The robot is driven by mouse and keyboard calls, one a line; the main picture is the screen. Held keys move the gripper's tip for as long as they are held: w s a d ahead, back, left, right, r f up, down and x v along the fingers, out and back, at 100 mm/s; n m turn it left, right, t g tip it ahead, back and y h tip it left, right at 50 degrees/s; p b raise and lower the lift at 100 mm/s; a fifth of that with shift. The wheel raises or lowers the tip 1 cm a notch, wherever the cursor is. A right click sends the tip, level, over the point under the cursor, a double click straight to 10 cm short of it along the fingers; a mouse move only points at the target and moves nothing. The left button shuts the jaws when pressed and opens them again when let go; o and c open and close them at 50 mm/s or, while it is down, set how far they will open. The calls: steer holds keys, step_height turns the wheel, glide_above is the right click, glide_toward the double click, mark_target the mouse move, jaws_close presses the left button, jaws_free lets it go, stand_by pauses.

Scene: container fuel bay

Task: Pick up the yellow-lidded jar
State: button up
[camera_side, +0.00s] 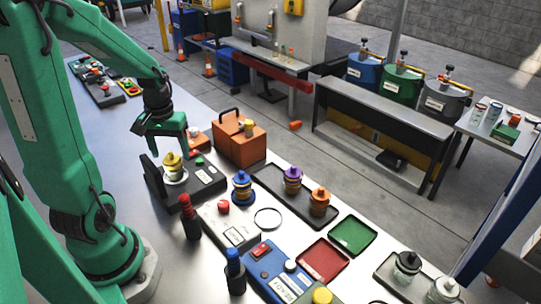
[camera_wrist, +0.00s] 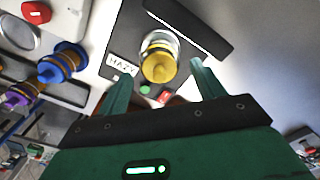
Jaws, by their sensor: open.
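The yellow-lidded jar (camera_side: 173,165) stands upright on a pale round plate of a dark device (camera_side: 205,183). In the wrist view the jar (camera_wrist: 158,65) shows its yellow lid from above, and the device carries a label reading HAZY (camera_wrist: 122,66). My gripper (camera_side: 169,151) is open and empty, pointing down just above the jar. In the wrist view my gripper (camera_wrist: 160,74) has one finger on each side of the lid's lower part, with gaps visible. I cannot tell how far the fingertips are above the lid.
A blue-lidded jar (camera_side: 242,188) stands to the right, and purple (camera_side: 292,180) and orange (camera_side: 319,202) jars stand on a dark tray. An orange box (camera_side: 240,147) is behind the device. A dark bottle (camera_side: 189,217) stands in front. Bare bench lies left of the device.

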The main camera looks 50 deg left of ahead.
mark_target(171, 159)
steer(key=shift+f, duration=2.2)
steer(key=c, duration=1.2)
steer(key=shift+r, duration=0.15)
steer(key=shift+r, duration=0.7)
steer(key=r, duration=0.2)
steer(key=shift+d+r, duration=0.2)
steer(key=shift+r, duration=0.15)
steer(key=d+r, duration=0.2)
steer(key=d, duration=0.1)
steer(key=w+d+r, duration=0.1)
steer(key=d+r, duration=0.1)
steer(key=d, duration=0.2)
steer(key=d+r, duration=0.2)
steer(key=d, duration=0.2)
steer(key=shift+w+d+r, duration=0.15)
steer(key=shift+r, duration=0.15)
